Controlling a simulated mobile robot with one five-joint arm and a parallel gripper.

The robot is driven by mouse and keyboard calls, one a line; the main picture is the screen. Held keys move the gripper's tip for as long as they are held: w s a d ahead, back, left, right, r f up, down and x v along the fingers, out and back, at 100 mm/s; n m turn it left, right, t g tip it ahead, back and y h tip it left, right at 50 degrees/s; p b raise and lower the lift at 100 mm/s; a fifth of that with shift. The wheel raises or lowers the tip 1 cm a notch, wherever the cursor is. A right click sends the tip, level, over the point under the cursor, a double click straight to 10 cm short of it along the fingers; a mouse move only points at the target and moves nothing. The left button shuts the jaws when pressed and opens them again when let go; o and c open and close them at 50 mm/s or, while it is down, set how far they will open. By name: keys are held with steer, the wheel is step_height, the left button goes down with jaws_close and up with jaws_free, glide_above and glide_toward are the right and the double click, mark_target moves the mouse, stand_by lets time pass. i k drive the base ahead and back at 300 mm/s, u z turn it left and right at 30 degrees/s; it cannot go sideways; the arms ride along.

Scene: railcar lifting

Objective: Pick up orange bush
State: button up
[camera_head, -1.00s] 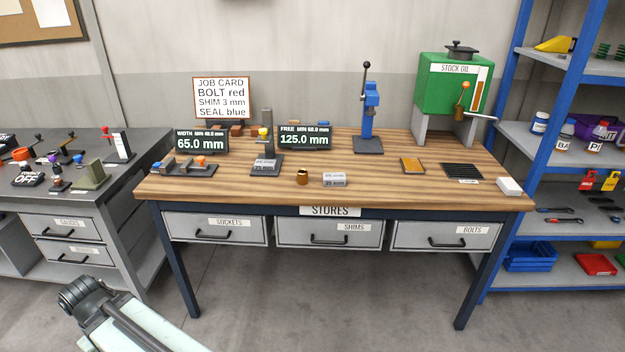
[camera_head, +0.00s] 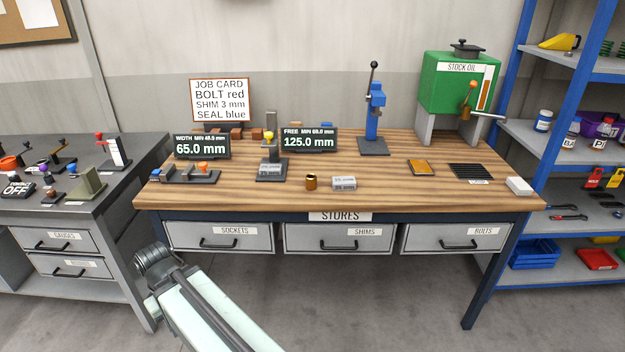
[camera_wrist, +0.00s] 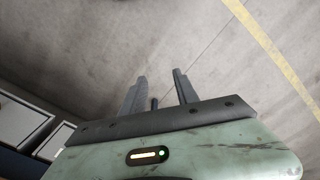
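The gripper's fingers cannot be made out there.
Behind the bush stand a grey fixture (camera_head: 271,170) and a display reading 125.0 mm (camera_head: 309,140). A blue press (camera_head: 374,115) and green oil tank (camera_head: 456,85) stand farther back right. Closed drawers (camera_head: 338,239) are under the bench top.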

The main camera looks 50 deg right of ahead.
mark_target(311, 178)
steer(key=i, duration=0.85)
steer(key=u, duration=0.05)
